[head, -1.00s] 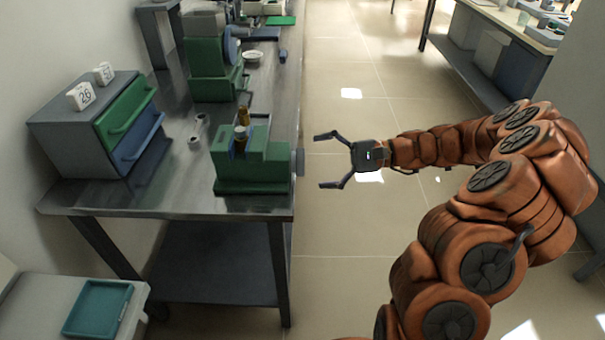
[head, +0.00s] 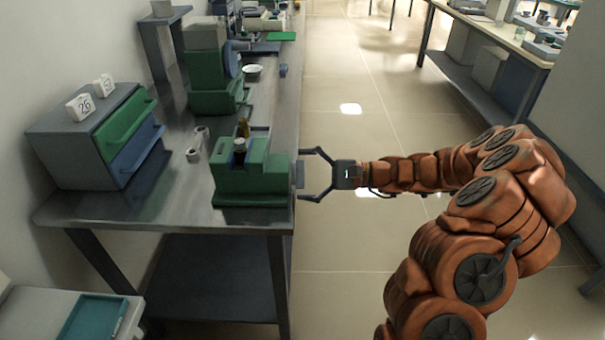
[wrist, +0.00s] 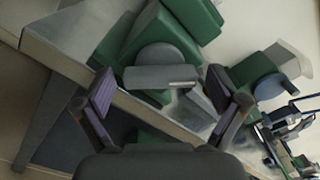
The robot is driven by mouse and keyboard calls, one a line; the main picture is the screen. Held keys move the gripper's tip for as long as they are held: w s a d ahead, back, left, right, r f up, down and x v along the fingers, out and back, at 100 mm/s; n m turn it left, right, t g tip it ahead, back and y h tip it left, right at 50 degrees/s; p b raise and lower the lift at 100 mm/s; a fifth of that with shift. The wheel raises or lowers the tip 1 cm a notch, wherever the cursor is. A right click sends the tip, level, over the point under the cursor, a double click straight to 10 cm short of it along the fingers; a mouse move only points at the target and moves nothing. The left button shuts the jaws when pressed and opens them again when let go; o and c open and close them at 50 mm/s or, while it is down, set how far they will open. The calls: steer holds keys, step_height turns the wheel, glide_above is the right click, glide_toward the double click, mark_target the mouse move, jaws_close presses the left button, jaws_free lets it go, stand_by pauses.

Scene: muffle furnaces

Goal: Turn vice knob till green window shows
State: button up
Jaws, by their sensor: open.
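The green vice (head: 250,178) stands at the right edge of the metal bench. Its grey knob (head: 299,175) sticks out over the edge, and a brown-and-dark piece (head: 240,148) stands in its top. My gripper (head: 301,175) is open, its two fingers on either side of the knob in the head view. In the wrist view the knob's grey bar (wrist: 162,78) lies ahead, between the open fingers (wrist: 166,105). I cannot tell whether the fingers touch it. I see no green window that I can make out on the vice.
A grey cabinet (head: 75,150) with green and blue drawers stands at the bench's left. A larger green machine (head: 208,65) stands behind the vice. The floor (head: 345,235) right of the bench is clear. A cart with a teal tray (head: 93,318) is at front left.

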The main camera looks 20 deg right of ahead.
steer(key=c, duration=1.1)
steer(key=shift+r+m+p, duration=0.25)
steer(key=shift+m+p, duration=0.25)
steer(key=shift+p, duration=0.65)
steer(key=shift+c, duration=0.2)
steer(key=shift+f+m+p, duration=0.25)
steer(key=shift+m+p, duration=0.45)
steer(key=o, duration=1.1)
steer(key=shift+o, duration=0.2)
steer(key=v, duration=1.2)
